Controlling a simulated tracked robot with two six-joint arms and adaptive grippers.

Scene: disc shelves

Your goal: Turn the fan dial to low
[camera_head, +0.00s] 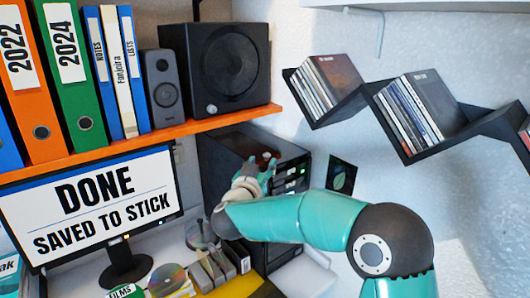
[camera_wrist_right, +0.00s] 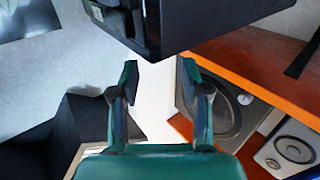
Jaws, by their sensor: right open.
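The black computer tower (camera_head: 225,150) stands under the orange shelf, with drive slots and small green lights on its front. I cannot make out the fan dial; my gripper and arm hide part of the tower's front. My right gripper (camera_head: 256,172) is in front of the tower's upper front in the head view. In the right wrist view my right gripper (camera_wrist_right: 160,75) is open, with nothing between its fingers. A dark box (camera_wrist_right: 200,22), which looks like the tower, is just beyond the fingertips. My left gripper is not in view.
The orange shelf (camera_head: 180,132) above holds binders and speakers (camera_head: 228,66). A monitor (camera_head: 90,205) reads "DONE SAVED TO STICK". Discs (camera_head: 167,278) lie on the desk. Black zigzag wall shelves (camera_head: 440,145) with disc cases hang at the right.

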